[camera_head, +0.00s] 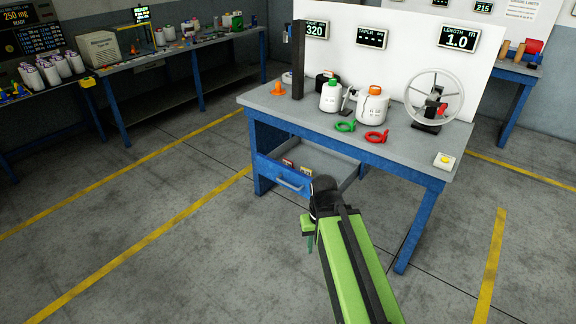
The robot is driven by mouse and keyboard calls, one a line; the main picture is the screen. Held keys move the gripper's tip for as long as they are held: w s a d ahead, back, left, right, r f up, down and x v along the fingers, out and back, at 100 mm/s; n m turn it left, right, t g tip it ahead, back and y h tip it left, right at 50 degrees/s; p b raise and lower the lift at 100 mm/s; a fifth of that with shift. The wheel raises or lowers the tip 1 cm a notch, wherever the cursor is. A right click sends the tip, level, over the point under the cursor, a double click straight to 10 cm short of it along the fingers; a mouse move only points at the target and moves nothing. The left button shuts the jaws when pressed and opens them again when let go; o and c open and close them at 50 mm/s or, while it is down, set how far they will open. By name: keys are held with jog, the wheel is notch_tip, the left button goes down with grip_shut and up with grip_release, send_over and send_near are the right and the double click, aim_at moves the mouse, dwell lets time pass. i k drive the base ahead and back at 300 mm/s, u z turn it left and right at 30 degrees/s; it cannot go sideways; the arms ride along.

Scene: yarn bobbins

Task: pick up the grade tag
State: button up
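Two small tag-like pieces lie in the open drawer (322,158) under the blue workbench: a reddish one (288,164) on the left and a pale one with red (306,170) on the right. They are too small to read, so I cannot tell which is the grade tag. My green arm reaches up from the bottom of the picture. My gripper (308,232) is in front of and below the drawer, apart from both pieces. Its fingers are small and partly hidden by the wrist, so its opening is unclear.
The workbench top (405,148) holds a white jug (331,96), an orange-capped jug (372,104), green (345,127) and red (377,136) rings, and a handwheel (434,98). A blue bench leg (421,228) stands right of my arm. The floor at left is clear.

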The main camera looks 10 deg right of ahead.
aim_at(286, 162)
jog(key=u, duration=0.25)
jog(key=i, duration=0.6)
jog(key=u, duration=0.55)
jog(key=i, duration=2.1)
jog(key=u, duration=0.15)
